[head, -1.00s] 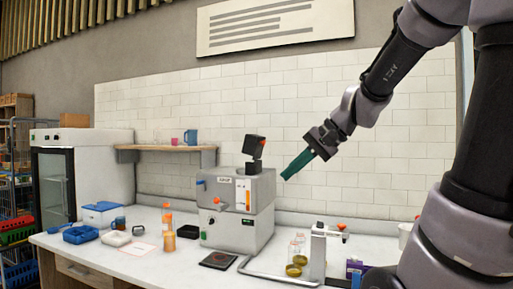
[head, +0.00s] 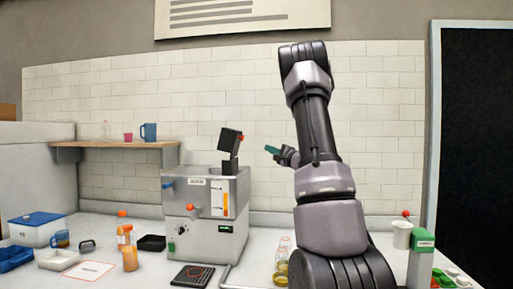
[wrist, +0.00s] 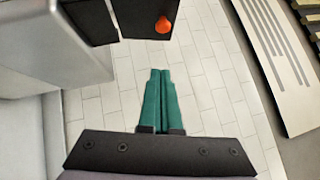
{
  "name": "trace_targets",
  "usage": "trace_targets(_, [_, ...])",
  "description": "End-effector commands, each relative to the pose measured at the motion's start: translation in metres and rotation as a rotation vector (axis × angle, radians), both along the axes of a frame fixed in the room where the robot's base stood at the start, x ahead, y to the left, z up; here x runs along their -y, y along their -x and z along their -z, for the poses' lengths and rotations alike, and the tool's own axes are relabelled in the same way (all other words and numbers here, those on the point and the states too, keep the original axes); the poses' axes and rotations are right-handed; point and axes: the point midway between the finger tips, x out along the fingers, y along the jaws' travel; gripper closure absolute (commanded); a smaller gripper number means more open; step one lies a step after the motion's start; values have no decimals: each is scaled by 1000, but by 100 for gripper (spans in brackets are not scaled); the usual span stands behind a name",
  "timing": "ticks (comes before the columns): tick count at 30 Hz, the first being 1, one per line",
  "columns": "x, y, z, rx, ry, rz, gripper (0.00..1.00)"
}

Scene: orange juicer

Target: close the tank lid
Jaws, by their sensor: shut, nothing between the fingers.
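The juicer (head: 205,215) is a grey metal box on the counter, with a syrup label and an orange gauge on its front. Its black tank lid (head: 231,143) stands tilted up above the top, with an orange-red knob on its right side. In the wrist view the dark lid (wrist: 142,18) with its orange knob (wrist: 163,25) is at the top, ahead of my fingertips. My gripper (head: 269,149) is to the right of the lid, apart from it, with green fingers pointing left. In the wrist view its fingers (wrist: 159,72) are together and empty.
A wall shelf (head: 115,145) with cups is left of the juicer. Orange bottles (head: 129,255), a black scale (head: 192,276) and trays stand on the counter. A white cup (head: 402,234) and green box (head: 421,255) stand at right.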

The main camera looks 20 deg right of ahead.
Motion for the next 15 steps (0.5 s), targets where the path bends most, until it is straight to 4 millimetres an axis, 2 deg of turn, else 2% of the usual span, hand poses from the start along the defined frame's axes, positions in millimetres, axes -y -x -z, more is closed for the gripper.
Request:
trace_targets(12, [-19,-83,-18,-2,1,-7,100])
trace_targets(15, [-33,-92,-23,-1,0,-8,100])
